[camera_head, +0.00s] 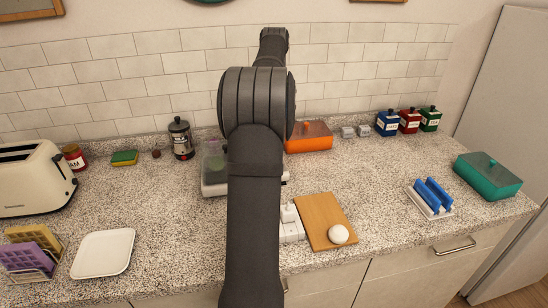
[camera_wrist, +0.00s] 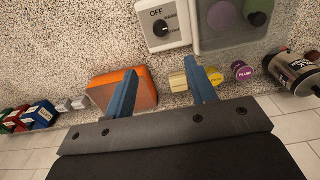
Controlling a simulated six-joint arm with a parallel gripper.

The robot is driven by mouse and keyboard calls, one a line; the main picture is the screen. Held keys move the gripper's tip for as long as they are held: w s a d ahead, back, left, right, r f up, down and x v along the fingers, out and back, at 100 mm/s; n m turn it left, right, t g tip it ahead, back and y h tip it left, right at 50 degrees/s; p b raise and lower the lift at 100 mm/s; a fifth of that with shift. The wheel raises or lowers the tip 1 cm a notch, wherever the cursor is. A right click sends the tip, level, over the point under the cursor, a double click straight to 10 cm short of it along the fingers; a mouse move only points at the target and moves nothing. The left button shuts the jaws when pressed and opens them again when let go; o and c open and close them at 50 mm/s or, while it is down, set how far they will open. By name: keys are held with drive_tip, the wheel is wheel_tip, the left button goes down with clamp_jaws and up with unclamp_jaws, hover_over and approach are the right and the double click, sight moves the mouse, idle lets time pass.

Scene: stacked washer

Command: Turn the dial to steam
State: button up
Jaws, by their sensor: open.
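In the wrist view a black dial (camera_wrist: 160,30) sits on a white panel (camera_wrist: 149,43) marked OFF. More small words stand to the right of the dial, too small to read surely. The panel adjoins an appliance with a clear container (camera_wrist: 235,22) holding a green and a purple round thing. My gripper (camera_wrist: 164,84) is open and empty. Its two blue fingers are apart, pointing toward the panel, with the dial beyond their tips and no contact visible. In the head view my arm hides the gripper and dial; part of the appliance (camera_head: 212,168) shows left of the arm.
An orange box (camera_head: 308,138) stands right of the arm, with blue, red and green canisters (camera_head: 409,122) farther right. A black and silver canister (camera_head: 181,139) stands at left. A cutting board (camera_head: 322,215) with a white ball (camera_head: 339,234) lies in front. A toaster (camera_head: 35,180) is far left.

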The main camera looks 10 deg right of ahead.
wheel_tip(320, 180, down, 17)
drive_tip(key=shift+r, duration=0.1)
idle(0.3)
drive_tip(key=c, duration=1)
